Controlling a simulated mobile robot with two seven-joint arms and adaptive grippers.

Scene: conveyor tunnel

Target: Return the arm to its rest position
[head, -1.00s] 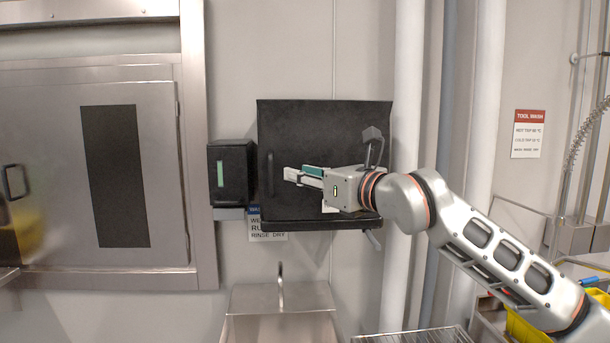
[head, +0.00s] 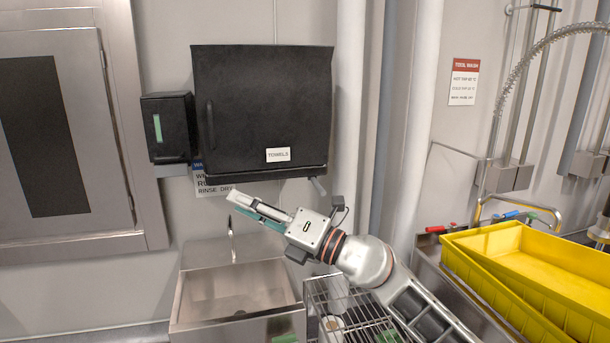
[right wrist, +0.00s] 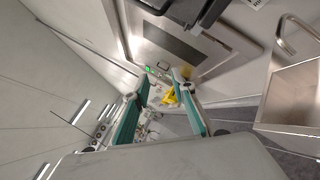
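My right arm comes in from the lower right of the head view. Its gripper (head: 234,201) points up and left, in front of the wall below the black towel cabinet and above the steel sink. In the right wrist view the two teal-lined fingers of this gripper (right wrist: 162,82) stand apart with nothing between them. The gripper appears clear of the cabinet and the sink. My left gripper is in neither view.
The black towel cabinet (head: 262,105) hangs on the wall with its door closed, beside a small black dispenser (head: 168,128). Below are a steel sink (head: 190,318) and a wire rack (head: 318,290). Yellow trays (head: 520,262) stand at the right. White pipes (head: 347,95) run down the wall.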

